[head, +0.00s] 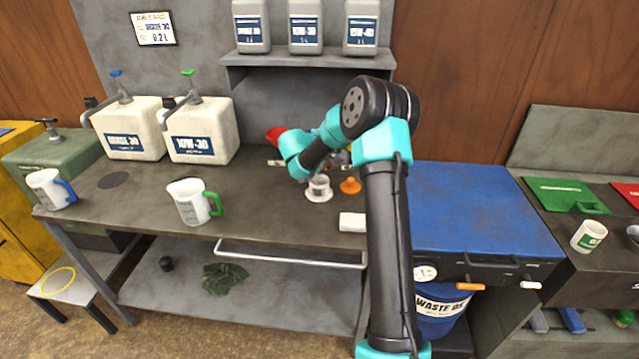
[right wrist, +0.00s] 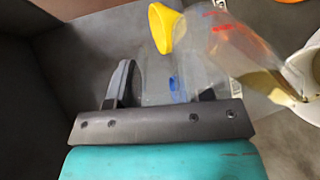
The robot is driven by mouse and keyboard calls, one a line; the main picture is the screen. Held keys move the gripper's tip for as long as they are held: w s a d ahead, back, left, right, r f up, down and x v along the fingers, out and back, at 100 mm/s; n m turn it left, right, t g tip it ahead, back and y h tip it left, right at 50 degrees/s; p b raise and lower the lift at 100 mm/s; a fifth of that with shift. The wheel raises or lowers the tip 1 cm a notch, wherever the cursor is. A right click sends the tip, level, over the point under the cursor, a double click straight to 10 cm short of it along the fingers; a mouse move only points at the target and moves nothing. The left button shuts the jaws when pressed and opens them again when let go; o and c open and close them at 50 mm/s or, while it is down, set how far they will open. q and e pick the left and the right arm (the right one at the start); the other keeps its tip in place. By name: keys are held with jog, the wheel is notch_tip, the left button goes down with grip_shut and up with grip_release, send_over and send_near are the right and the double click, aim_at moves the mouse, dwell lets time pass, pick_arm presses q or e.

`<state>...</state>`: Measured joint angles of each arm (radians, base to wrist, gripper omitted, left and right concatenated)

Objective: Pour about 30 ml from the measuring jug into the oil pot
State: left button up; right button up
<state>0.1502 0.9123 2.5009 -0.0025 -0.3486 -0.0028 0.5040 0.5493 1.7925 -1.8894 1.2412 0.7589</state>
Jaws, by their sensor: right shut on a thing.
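My right gripper (right wrist: 163,90) is shut on the clear measuring jug (right wrist: 235,48), which has red and blue marks. The jug is tilted in the right wrist view, with amber oil gathered towards its right end. That end is at a white pot (right wrist: 313,62), cut off by the picture's right edge; I take it to be the oil pot. In the head view a small white pot (head: 318,190) stands on the bench under my right arm, which hides most of the gripper and jug. I cannot tell how much oil has passed. My left gripper is not in view.
An orange funnel-like thing (head: 350,186) stands right of the small pot, and a white block (head: 352,222) lies in front. A green-handled jug (head: 190,203) and two white canisters (head: 203,120) are on the left. The bench's (head: 255,205) middle is clear.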

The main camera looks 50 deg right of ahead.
dwell(0.3)
jog(key=shift+s+d, duration=0.1)
jog(key=shift+d, duration=0.15)
jog(key=shift+d+f+y, duration=0.3)
jog(key=shift+f+y, duration=0.1)
jog(key=shift+y, duration=0.3)
jog(key=shift+d+f+y, duration=0.1)
jog(key=shift+d+y, duration=0.25)
jog(key=shift+y, duration=0.15)
jog(key=shift+d+y, duration=0.25)
jog(key=shift+y, duration=0.15)
jog(key=shift+d+f+y, duration=0.4)
jog(key=shift+f+y, duration=0.25)
jog(key=shift+y, duration=0.45)
jog(key=shift+d+f+y, duration=0.15)
jog(key=shift+d+y, duration=0.2)
jog(key=shift+y, duration=0.05)
